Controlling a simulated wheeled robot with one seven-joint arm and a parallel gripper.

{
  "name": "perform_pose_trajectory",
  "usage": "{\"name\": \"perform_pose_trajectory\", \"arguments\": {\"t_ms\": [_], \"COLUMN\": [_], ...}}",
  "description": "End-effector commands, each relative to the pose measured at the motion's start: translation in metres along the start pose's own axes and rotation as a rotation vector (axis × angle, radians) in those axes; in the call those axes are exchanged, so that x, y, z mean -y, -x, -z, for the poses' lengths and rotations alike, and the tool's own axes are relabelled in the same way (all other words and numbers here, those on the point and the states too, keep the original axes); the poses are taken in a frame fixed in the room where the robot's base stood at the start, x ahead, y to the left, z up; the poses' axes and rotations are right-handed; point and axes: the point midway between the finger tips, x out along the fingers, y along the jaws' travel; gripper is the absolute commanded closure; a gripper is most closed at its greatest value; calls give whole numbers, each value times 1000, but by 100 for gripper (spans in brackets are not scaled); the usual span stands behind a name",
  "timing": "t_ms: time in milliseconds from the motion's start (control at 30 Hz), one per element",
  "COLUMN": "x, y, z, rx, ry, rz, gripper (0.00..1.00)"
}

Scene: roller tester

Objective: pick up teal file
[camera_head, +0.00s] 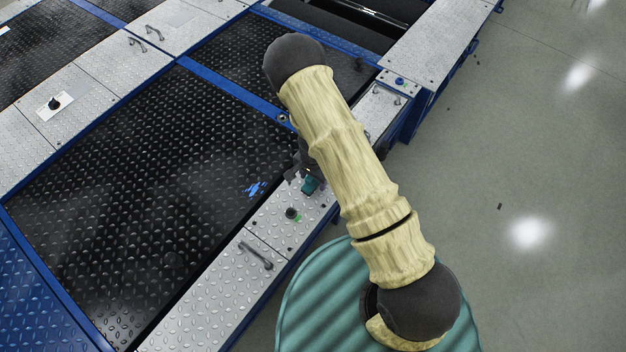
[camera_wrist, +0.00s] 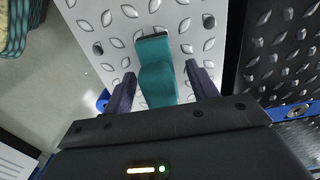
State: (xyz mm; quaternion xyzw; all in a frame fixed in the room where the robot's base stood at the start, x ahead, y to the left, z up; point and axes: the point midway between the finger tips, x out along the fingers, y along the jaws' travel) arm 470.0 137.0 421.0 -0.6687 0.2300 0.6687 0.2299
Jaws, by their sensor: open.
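The teal file (camera_wrist: 156,72) lies on a silver diamond-plate panel (camera_wrist: 92,12) in the wrist view, with a dark end at the top. My gripper (camera_wrist: 160,82) is open, with one finger on each side of the file and a visible gap to each. In the head view, the file (camera_head: 310,185) is a small teal patch beside my gripper (camera_head: 299,176), partly hidden by my arm. I cannot tell whether the fingers touch the panel.
A blue object (camera_head: 255,188) lies on the black plate (camera_head: 140,180) to the left. Open floor (camera_head: 540,130) is at the right.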

Motion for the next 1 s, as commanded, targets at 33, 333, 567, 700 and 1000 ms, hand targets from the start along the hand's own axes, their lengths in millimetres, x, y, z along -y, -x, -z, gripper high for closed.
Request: {"name": "perform_pose_trajectory", "arguments": {"t_ms": [33, 333, 567, 700, 1000], "x": [0, 0, 0, 0, 1], "y": [0, 0, 0, 2, 45], "z": [0, 0, 0, 0, 0], "rx": [0, 0, 0, 0, -1], "ry": [0, 0, 0, 0, 2], "rz": [0, 0, 0, 1, 2], "gripper": [42, 75, 95, 95, 95]}}
